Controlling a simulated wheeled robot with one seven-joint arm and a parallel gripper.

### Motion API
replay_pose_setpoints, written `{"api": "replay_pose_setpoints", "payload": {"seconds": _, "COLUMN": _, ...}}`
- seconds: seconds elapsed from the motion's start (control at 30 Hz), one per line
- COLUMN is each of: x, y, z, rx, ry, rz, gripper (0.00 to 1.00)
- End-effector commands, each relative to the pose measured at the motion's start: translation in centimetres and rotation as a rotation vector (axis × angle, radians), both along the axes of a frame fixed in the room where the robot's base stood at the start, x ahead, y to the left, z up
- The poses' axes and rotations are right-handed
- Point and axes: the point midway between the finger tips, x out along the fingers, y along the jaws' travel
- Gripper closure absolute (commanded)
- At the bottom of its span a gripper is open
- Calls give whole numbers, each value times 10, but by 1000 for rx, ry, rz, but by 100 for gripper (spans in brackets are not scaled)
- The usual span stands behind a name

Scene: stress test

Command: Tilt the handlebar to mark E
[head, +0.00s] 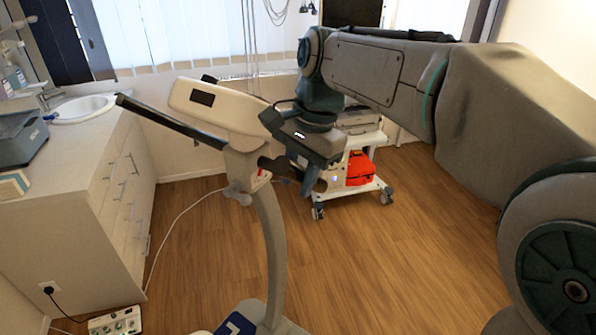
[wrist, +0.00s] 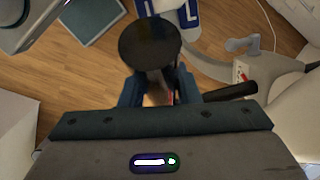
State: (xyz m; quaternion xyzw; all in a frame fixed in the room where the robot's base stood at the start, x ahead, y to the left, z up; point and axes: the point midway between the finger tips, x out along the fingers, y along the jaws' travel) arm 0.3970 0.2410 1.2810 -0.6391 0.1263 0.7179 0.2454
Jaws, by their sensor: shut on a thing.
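The handlebar (head: 175,122) is a dark bar on a pale post (head: 272,235); its left arm slopes up and left below the beige console. My gripper (head: 303,177) is to the right of the post, at the dark bar's right side. In the wrist view my gripper's blue fingers (wrist: 158,92) are shut around a dark part with a broad round end (wrist: 150,45). A black cylinder (wrist: 230,91) runs right from there towards the post. A small plate with red marks (wrist: 241,74) is on the post; its letters are too small to read, and I cannot make out mark E.
A beige console (head: 215,107) tops the post. A counter with a sink (head: 85,108) is at the left. A white cable crosses the floor; wooden floor is open at the right.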

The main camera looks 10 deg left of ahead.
Motion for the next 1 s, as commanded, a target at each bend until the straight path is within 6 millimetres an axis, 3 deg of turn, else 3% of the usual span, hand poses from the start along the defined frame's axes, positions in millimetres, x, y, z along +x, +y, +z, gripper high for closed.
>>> {"api": "replay_pose_setpoints", "payload": {"seconds": 0.17, "x": 2, "y": 1, "z": 5, "rx": 6, "ry": -15, "rz": -4, "gripper": 100}}
{"api": "replay_pose_setpoints", "payload": {"seconds": 0.2, "x": 2, "y": 1, "z": 6, "rx": 6, "ry": -15, "rz": -4, "gripper": 68}}
{"api": "replay_pose_setpoints", "payload": {"seconds": 0.27, "x": 2, "y": 1, "z": 5, "rx": 6, "ry": -15, "rz": -2, "gripper": 52}}
{"api": "replay_pose_setpoints", "payload": {"seconds": 0.3, "x": 2, "y": 1, "z": 5, "rx": 5, "ry": -13, "rz": -2, "gripper": 50}}
{"api": "replay_pose_setpoints", "payload": {"seconds": 0.67, "x": 1, "y": 1, "z": 8, "rx": 3, "ry": -8, "rz": 1, "gripper": 50}}
{"api": "replay_pose_setpoints", "payload": {"seconds": 1.0, "x": 6, "y": -11, "z": 67, "rx": 4, "ry": -12, "rz": -3, "gripper": 50}}
